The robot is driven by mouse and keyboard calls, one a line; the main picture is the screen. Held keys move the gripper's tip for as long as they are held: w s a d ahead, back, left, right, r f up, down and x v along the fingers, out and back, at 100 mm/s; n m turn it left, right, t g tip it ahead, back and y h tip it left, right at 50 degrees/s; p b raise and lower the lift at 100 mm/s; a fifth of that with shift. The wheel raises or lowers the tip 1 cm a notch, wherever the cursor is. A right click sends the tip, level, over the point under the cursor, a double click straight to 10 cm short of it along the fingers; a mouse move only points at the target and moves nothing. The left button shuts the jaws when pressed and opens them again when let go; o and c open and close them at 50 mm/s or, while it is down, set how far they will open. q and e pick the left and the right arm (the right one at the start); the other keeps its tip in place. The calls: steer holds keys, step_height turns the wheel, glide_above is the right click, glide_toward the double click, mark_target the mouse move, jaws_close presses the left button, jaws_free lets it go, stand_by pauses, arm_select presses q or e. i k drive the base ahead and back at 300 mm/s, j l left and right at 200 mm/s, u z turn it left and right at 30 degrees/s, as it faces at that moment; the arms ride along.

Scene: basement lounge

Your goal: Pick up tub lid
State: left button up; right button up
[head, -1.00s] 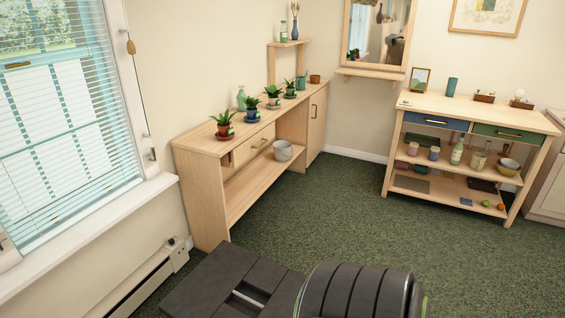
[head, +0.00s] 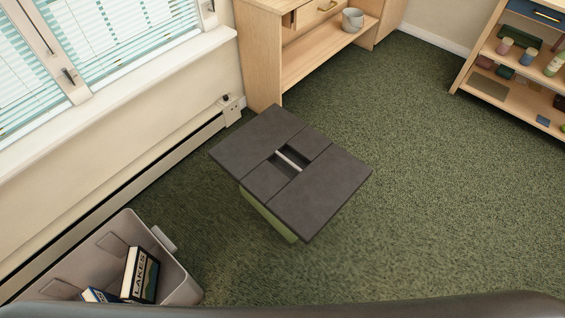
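A dark grey, flat, rectangular lid-like top (head: 330,188) is in the middle of the head view. It has a recess with a light bar (head: 290,160) across its centre. It rests on a green body (head: 266,212) that shows under its near left edge; I cannot tell for sure whether this is the tub lid. An open grey tub (head: 178,283) stands at the lower left with books (head: 143,272) inside and no lid over it. Neither of my grippers is in view.
A wooden shelf unit (head: 262,55) stands behind the dark top, with a grey bucket (head: 352,20) on it. A baseboard heater (head: 150,178) runs under the window at left. Another shelf unit (head: 490,88) is at upper right. Green carpet (head: 430,200) is clear at right.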

mark_target(303, 178)
steer(key=u, duration=2.3)
steer(key=k+l+u, duration=0.4)
steer(key=k+l, duration=0.3)
steer(key=l, duration=0.25)
steer(key=k+l+u, duration=0.4)
steer(key=k+l, duration=0.4)
steer(key=k+l+u, duration=0.2)
steer(key=l, duration=0.35)
steer(key=k+l+u, duration=0.15)
steer(key=l, duration=0.35)
steer(key=k+l+u, duration=0.2)
steer(key=k+l, duration=0.15)
steer(key=k+l+u, duration=0.2)
steer(key=l, duration=0.3)
steer(key=k, duration=0.1)
